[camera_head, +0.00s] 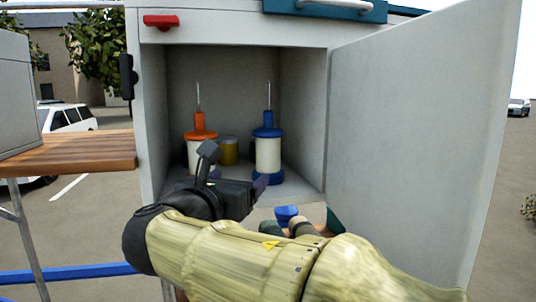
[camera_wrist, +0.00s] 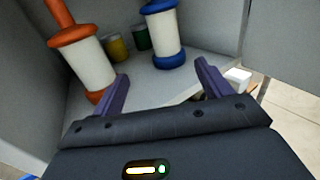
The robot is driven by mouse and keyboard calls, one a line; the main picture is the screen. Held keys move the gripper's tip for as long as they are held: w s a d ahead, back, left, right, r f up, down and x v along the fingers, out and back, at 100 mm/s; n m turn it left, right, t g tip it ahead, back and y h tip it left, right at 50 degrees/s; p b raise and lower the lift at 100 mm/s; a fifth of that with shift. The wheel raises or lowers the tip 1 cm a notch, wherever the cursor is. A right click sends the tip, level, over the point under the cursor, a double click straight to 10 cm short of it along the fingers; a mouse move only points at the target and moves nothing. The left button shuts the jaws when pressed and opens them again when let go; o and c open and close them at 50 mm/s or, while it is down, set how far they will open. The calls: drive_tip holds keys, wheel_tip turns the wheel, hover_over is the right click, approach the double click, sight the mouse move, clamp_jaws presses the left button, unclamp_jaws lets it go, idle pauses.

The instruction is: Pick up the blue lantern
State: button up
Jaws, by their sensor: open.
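The blue lantern (camera_head: 268,150), with a blue top, a white body and a blue base, stands upright on the cabinet shelf, right of an orange lantern (camera_head: 200,150). In the wrist view the blue lantern (camera_wrist: 164,35) is ahead of the fingers, near the top centre, its top cut off by the frame. My gripper (camera_wrist: 163,85) is open and empty, its purple fingers apart, short of the blue lantern. In the head view my arm and wrist hide the front of the shelf and part of the orange lantern's base.
A yellow can (camera_head: 229,151) stands between the lanterns, and a dark green can (camera_wrist: 141,37) shows behind in the wrist view. The cabinet door (camera_head: 415,130) is open on the right. The cabinet side wall (camera_head: 152,120) bounds the left. A wooden shelf (camera_head: 70,152) juts out at left.

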sight(262, 162)
drive_tip(key=p+x, duration=0.5)
drive_tip(key=x, duration=0.5)
drive_tip(key=shift+w+d, duration=0.3)
drive_tip(key=shift+w, duration=0.05)
drive_tip(key=shift+w+d, duration=0.15)
drive_tip(key=shift+w, duration=0.3)
